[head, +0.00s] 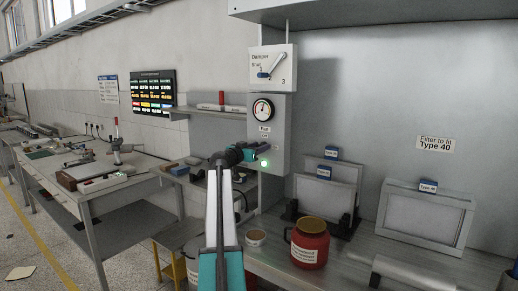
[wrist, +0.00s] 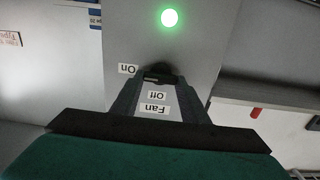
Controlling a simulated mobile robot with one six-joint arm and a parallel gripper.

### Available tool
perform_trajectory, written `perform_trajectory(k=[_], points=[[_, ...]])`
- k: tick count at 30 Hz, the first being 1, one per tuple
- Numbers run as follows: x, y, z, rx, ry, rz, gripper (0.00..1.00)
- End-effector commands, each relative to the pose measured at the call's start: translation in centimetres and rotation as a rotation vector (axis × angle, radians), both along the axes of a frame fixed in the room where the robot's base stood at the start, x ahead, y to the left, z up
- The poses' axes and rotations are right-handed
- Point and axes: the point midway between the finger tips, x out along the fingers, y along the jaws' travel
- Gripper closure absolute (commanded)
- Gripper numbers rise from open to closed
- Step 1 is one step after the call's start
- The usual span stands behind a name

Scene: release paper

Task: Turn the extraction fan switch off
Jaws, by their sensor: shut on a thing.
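The fan switch (wrist: 160,70) is a small dark knob on the grey control panel (head: 284,109). In the wrist view, which is upside down, my gripper (wrist: 160,78) has its two fingers closed around the knob. The "On" label (wrist: 127,69) is left of the knob, and the "Off" label (wrist: 156,96) and "Fan" label (wrist: 153,109) show between the fingers. A green lamp (wrist: 170,18) is lit on the panel; it also shows in the head view (head: 264,162). In the head view my gripper (head: 247,153) covers the switch. The knob's exact angle is hard to tell.
Above are a round gauge (head: 263,109) and a damper lever (head: 265,74). A shelf (head: 207,113) lies to the left of the panel.

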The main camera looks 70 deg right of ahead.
Motion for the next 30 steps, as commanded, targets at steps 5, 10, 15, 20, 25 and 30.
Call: perform_trajectory(k=[5,10,15,20,25,30], points=[[0.07,-0.14,-0.16,0.005,0.012,-0.001,0.82],[0.1,-0.18,-0.21,0.014,0.049,-0.001,0.82],[0.14,-0.19,-0.23,0.033,0.122,-0.001,0.82],[0.21,-0.23,-0.27,0.058,0.218,0.0,0.82],[0.28,-0.26,-0.3,0.091,0.347,0.0,0.82],[0.34,-0.28,-0.21,0.125,0.484,0.001,0.82]])
